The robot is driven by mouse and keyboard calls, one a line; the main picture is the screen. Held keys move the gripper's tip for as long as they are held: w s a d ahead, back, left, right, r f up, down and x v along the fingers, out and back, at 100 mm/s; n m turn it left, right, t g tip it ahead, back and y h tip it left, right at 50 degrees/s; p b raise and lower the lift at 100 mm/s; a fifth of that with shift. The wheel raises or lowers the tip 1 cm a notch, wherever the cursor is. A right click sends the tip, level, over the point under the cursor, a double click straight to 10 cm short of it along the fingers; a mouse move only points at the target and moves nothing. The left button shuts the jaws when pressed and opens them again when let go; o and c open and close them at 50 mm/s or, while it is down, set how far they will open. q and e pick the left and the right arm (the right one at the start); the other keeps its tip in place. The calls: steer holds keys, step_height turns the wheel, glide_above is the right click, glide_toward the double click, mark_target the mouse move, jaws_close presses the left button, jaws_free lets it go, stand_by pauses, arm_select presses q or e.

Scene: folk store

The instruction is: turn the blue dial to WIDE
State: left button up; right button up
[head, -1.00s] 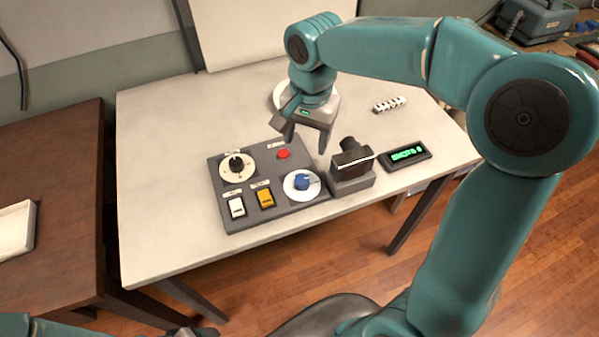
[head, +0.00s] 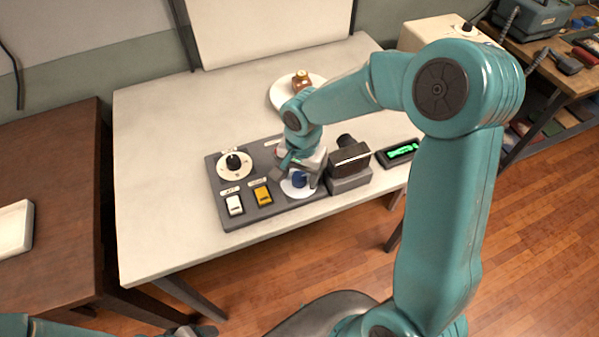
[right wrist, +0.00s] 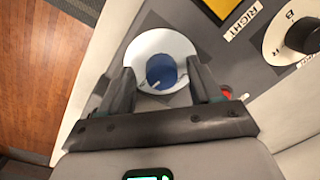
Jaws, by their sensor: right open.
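The blue dial (head: 299,180) sits on a white disc at the lower right of the grey control panel (head: 222,205). My right gripper (head: 296,184) is open and low over it. In the right wrist view the blue dial (right wrist: 162,70) lies between the two spread fingers of the right gripper (right wrist: 162,78). A gap shows on each side, and no contact can be made out. A small pale mark shows on the knob's edge. I cannot read the WIDE label. Part of my left arm (head: 60,328) shows at the bottom left; its gripper's state is unclear.
A dark camera-like device (head: 349,160) stands close right of the dial, beside a green-lit display (head: 402,151). The table's left part is clear.

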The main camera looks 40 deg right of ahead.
steer(key=shift+w, duration=0.1)
steer(key=c, duration=1)
steer(key=shift+c, duration=0.2)
steer(key=shift+n, duration=0.3)
steer(key=n+b, duration=0.1)
steer(key=n, duration=0.2)
steer(key=shift+d+n, duration=0.15)
steer(key=shift+n, duration=0.15)
steer(key=n, duration=0.5)
steer(key=shift+n, duration=0.3)
steer(key=n, duration=0.5)
steer(key=shift+w+d+r+g, duration=0.1)
steer(key=shift+d+g, duration=0.05)
steer(key=shift+g, duration=0.25)
steer(key=shift+w+n, duration=0.1)
steer(key=shift+n, duration=2.3)
